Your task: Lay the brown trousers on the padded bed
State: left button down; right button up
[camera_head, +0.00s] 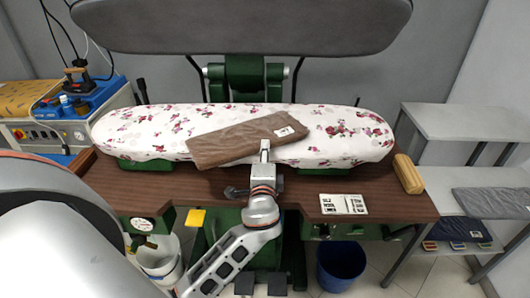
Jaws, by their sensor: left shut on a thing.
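The folded brown trousers (232,141) are over the front middle of the padded bed (345,140), which has a white cover with pink flowers. They are slanted, the left end lower and overhanging the bed's front edge in the picture. A small white label shows near their right end. I cannot tell whether they rest on the cover or hang just above it. My left gripper (264,150) reaches up from below and is shut on the trousers' front edge. Its fingertips are small and partly hidden by the cloth. My right gripper is not in view.
The grey upper press plate (240,25) is raised behind the bed. A brown wooden table (300,190) bears a white label plate (342,204) and a wooden block (408,174). Grey shelves (465,122) stand right, with folded dark cloth. A blue bin (340,262) is below.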

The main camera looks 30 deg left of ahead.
pick_arm(q)
jog(key=c, duration=2)
grip_release()
jog(key=shift+s, duration=0.1)
